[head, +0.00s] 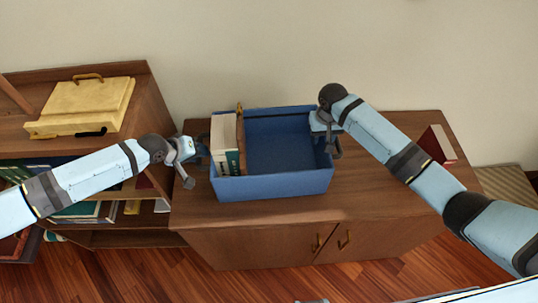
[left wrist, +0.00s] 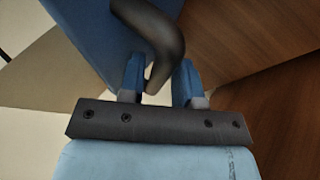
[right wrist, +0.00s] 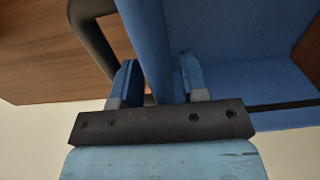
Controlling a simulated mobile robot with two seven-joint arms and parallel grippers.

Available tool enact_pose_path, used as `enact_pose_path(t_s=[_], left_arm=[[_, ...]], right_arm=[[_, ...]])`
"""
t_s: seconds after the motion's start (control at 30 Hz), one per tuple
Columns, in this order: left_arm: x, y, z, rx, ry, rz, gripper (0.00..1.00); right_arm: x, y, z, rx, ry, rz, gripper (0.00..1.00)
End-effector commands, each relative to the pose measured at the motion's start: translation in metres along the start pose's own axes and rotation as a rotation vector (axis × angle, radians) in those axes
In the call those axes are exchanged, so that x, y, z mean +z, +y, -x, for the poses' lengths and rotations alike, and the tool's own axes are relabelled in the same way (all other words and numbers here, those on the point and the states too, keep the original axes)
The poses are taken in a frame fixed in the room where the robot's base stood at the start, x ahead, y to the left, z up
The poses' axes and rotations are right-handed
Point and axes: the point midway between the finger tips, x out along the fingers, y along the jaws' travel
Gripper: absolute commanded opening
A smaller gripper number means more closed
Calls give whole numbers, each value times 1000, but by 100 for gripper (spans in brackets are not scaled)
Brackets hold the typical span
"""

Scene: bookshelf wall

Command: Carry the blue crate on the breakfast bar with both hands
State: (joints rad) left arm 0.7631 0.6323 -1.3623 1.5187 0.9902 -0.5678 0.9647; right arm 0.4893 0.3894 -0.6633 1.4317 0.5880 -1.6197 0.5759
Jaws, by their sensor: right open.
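The blue crate (head: 270,187) sits on the wooden cabinet top, with several books (head: 225,142) and a brown divider-like piece (head: 240,135) at its left end. My left gripper (head: 198,156) is at the crate's left end. In the left wrist view a dark curved handle (left wrist: 165,40) passes between its fingers (left wrist: 158,82); whether they press on it is unclear. My right gripper (head: 328,140) is at the crate's right end. In the right wrist view its open fingers (right wrist: 160,78) stand apart on either side of the blue crate wall (right wrist: 148,35), with a dark handle (right wrist: 95,45) beside it.
A shelf unit on the left holds a yellow case (head: 90,107) and several books. A plain wall (head: 250,50) is close behind.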

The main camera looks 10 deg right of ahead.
Motion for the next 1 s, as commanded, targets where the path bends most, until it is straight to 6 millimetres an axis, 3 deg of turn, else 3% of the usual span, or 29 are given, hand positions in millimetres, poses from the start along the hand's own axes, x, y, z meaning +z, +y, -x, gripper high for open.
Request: enact_pose_path(t_s=[0.2, 0.47, 0.5, 0.63, 0.67, 1.0], left_arm=[[0, 0, -8, 1, 0, 0, 31], [0, 0, -8, 0, 0, 0, 31], [0, 0, -8, 0, 0, 0, 29], [0, 0, -8, 0, 0, 0, 0], [0, 0, -8, 0, 0, 0, 0], [0, 0, -8, 0, 0, 0, 0]], right_arm=[[0, 0, -14, 0, 0, 0, 40], [0, 0, -15, 1, 0, 1, 40], [0, 0, -15, 1, 0, 1, 38], [0, 0, -15, 1, 0, 1, 8], [0, 0, -15, 1, 0, 0, 1], [0, 0, -14, 1, 0, 0, 0]])
